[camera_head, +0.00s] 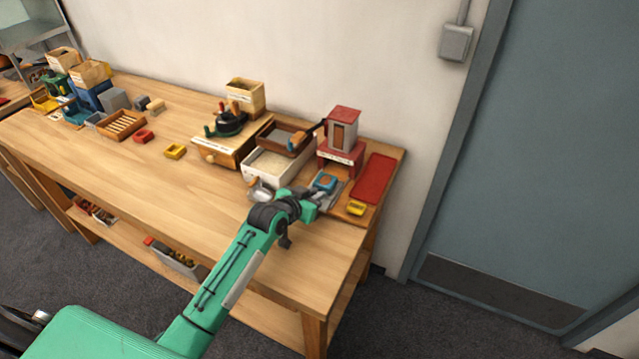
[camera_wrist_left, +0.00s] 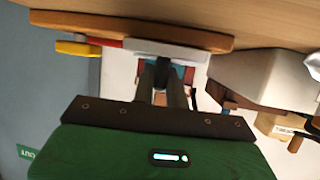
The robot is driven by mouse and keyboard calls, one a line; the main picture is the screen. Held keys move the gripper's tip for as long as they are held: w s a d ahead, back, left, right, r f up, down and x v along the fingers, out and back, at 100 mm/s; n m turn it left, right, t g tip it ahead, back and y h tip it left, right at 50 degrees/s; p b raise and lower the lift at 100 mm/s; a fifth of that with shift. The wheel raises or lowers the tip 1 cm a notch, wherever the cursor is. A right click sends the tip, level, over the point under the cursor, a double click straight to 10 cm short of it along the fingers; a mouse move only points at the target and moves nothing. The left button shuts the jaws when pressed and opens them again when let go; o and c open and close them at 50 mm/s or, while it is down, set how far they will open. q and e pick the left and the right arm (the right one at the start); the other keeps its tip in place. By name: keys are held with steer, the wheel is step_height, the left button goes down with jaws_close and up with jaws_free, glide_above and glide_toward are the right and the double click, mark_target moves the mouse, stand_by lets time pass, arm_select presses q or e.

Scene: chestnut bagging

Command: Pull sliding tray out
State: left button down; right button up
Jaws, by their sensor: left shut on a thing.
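The sliding tray (camera_head: 330,200) is a flat grey piece at the foot of the red and white dispenser (camera_head: 342,133), on a wooden board. In the left wrist view, which is upside down, the tray's pale edge (camera_wrist_left: 190,52) shows under the board. My left gripper (camera_head: 307,203) is at the tray's near side; in the wrist view its fingers (camera_wrist_left: 163,78) are shut on a dark part at the tray's front, probably its handle. The exact contact is partly hidden by the fingers. My right gripper is not in view.
A red mat (camera_head: 372,178) and a yellow block (camera_head: 356,208) lie right of the tray. A white bin (camera_head: 278,171) and a metal scoop (camera_head: 260,191) stand close on the left. The table (camera_head: 190,200) is clear at front left. Its right edge is near.

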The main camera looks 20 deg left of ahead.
arm_select(q)
steer(key=shift+s+f, duration=0.1)
steer(key=shift+f, duration=0.05)
steer(key=c, duration=1.4)
jaws_free()
steer(key=shift+s, duration=0.1)
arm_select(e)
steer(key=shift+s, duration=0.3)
